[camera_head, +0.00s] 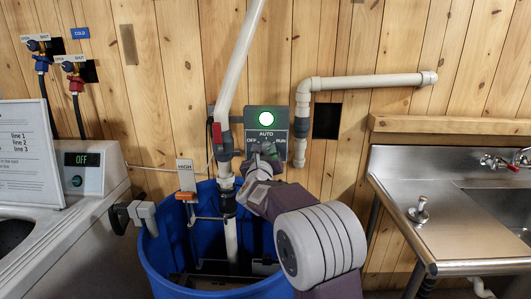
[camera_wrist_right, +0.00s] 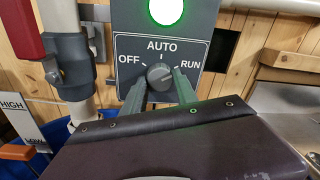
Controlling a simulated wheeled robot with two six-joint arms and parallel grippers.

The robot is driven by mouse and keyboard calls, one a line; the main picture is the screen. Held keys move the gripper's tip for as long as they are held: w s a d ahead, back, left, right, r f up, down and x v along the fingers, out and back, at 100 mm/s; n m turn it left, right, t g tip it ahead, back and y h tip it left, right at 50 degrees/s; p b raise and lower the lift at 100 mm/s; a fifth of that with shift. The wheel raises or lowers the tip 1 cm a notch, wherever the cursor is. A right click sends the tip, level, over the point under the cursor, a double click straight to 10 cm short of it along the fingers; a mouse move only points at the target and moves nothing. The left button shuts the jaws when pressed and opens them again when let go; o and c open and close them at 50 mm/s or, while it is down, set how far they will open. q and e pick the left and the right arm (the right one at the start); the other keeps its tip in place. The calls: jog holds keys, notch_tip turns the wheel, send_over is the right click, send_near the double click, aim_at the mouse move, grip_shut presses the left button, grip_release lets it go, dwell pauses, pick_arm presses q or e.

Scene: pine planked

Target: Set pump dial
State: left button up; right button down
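The pump dial (camera_head: 266,147) is a dark round knob on a grey panel marked OFF, AUTO and RUN. It shows clearly in the right wrist view (camera_wrist_right: 160,76), and I cannot clearly read where its pointer stands. A green lamp (camera_head: 266,119) glows above it. My right gripper (camera_head: 264,160) is right at the dial. In the right wrist view its two grey fingers (camera_wrist_right: 161,88) stand apart, one at each side of the knob, and look open around it.
A blue tub (camera_head: 168,252) stands below the panel, with a pipe (camera_head: 240,60) running down into it. A white machine (camera_head: 85,205) with an OFF display is at the left. A steel sink (camera_head: 450,238) is at the right. A pale pipe (camera_head: 375,81) crosses the plank wall.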

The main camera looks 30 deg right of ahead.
jog(key=shift+n, duration=0.3)
jog(key=shift+f+n+b, duration=0.1)
jog(key=shift+n+b, duration=0.55)
jog(key=shift+n, duration=0.25)
jog(key=n+b, duration=0.1)
jog(key=n, duration=0.1)
jog(key=shift+n, duration=0.4)
jog(key=n, duration=0.3)
jog(key=shift+n, duration=0.4)
jog(key=n, duration=0.3)
jog(key=shift+s+d+n+t, duration=0.1)
jog(key=shift+n+t, duration=0.3)
jog(key=n, duration=0.5)
jog(key=shift+n+y, duration=0.4)
jog(key=n+p, duration=0.1)
jog(key=n, duration=0.3)
jog(key=shift+t, duration=0.3)
jog(key=shift+n+p, duration=0.55)
jog(key=shift+n, duration=0.55)
